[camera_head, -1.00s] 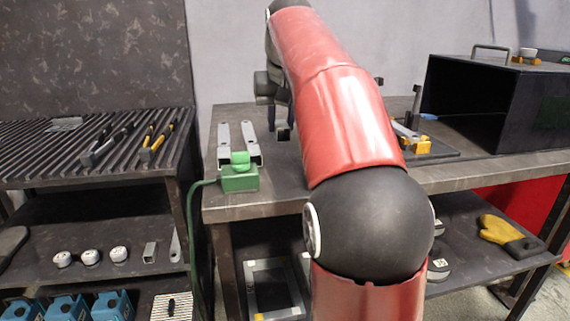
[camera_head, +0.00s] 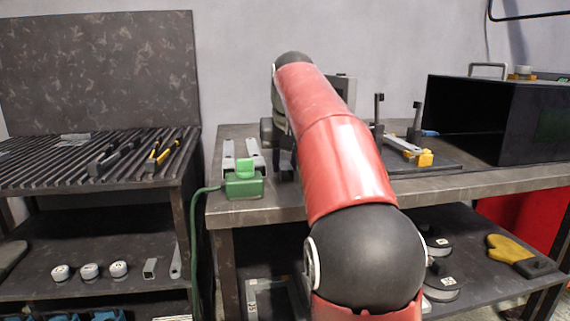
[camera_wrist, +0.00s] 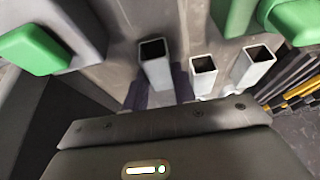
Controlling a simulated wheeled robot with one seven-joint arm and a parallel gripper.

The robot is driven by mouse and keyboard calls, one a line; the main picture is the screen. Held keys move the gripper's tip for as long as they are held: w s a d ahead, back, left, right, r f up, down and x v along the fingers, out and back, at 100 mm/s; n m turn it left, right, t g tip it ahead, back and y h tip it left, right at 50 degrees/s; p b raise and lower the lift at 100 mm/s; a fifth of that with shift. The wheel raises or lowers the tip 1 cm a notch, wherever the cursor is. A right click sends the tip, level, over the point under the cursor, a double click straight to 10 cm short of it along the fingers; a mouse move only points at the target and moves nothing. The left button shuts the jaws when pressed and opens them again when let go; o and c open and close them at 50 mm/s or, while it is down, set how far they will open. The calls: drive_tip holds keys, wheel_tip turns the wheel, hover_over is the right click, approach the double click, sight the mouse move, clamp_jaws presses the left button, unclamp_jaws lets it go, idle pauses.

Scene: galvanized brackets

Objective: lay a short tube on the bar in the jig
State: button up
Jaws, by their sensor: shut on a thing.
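In the wrist view my gripper (camera_wrist: 160,98) is shut on a short square grey tube (camera_wrist: 157,74), its open end facing the camera. Two more square tubes (camera_wrist: 203,78) (camera_wrist: 253,68) lie beside it, apart from the held one. In the head view these two tubes (camera_head: 228,155) (camera_head: 254,152) lie on the bench behind a green box. The jig (camera_head: 445,164) is further right on the bench, with two dark posts, a yellow block and a light grey bar (camera_head: 404,145). My red arm hides the gripper's fingers and the held tube in the head view.
The green box (camera_head: 244,188) with a cable sits at the bench's front left edge. A black open box (camera_head: 505,120) stands right of the jig. A ribbed rack (camera_head: 45,165) with tools is at left. Bare bench (camera_head: 220,206) shows along the front.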

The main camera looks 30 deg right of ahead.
drive_tip(key=shift+f, duration=0.2)
drive_tip(key=o, duration=1)
drive_tip(key=shift+s+r, duration=0.1)
drive_tip(key=shift+r, duration=0.45)
drive_tip(key=p+v, duration=0.4)
drive_tip(key=v, duration=0.7)
drive_tip(key=shift+s+a+r, duration=0.1)
drive_tip(key=shift+s, duration=0.05)
